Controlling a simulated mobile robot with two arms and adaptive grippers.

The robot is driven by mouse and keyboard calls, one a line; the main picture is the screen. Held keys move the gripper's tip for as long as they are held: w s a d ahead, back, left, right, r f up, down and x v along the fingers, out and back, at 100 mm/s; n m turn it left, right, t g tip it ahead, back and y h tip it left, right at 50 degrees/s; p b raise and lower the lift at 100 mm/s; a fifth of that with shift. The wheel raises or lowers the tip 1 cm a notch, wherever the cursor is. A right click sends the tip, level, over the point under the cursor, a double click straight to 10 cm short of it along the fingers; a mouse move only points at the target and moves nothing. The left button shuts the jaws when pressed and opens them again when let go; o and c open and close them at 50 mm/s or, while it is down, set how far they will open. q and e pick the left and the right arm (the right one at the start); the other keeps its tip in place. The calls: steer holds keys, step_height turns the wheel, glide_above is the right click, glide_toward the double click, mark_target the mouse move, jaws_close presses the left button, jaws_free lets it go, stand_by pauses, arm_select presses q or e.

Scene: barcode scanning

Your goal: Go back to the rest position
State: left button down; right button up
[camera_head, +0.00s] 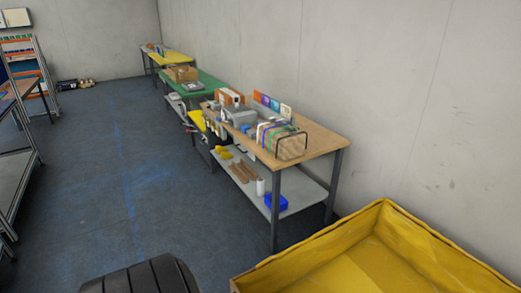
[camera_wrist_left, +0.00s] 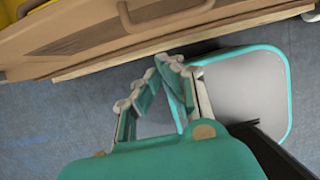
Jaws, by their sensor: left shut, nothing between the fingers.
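My left gripper (camera_wrist_left: 170,62) shows in the left wrist view. Its teal and grey fingers come together at the tips, and it is shut with nothing held between them. It is above the blue-grey floor (camera_wrist_left: 50,130), close to a brown surface with a raised handle (camera_wrist_left: 165,15) across the top of that view. I cannot tell from the picture whether it touches that surface. Neither gripper shows in the head view, and my right gripper is in no view.
In the head view a yellow bin (camera_head: 372,222) stands at the lower right. A wooden workbench (camera_head: 322,140) with loaded shelves runs along the wall, with a green-topped bench (camera_head: 205,86) beyond. A grey rack (camera_head: 20,150) stands at left. The floor (camera_head: 105,180) between is clear.

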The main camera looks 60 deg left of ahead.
arm_select(q)
steer(key=s, duration=0.6)
steer(key=shift+s+a, duration=0.15)
steer(key=shift+s, duration=0.05)
steer(key=s+a+f+n+g+b, duration=0.1)
steer(key=s+f+n+b, duration=0.3)
steer(key=n, duration=1.3)
steer(key=s+a+f+n+g+b, duration=0.1)
steer(key=s+a+f+n+b, duration=0.3)
steer(key=n, duration=1.2)
step_height(320, 180, down, 2)
steer(key=shift+f+n+g, duration=0.15)
steer(key=shift+n+g, duration=0.25)
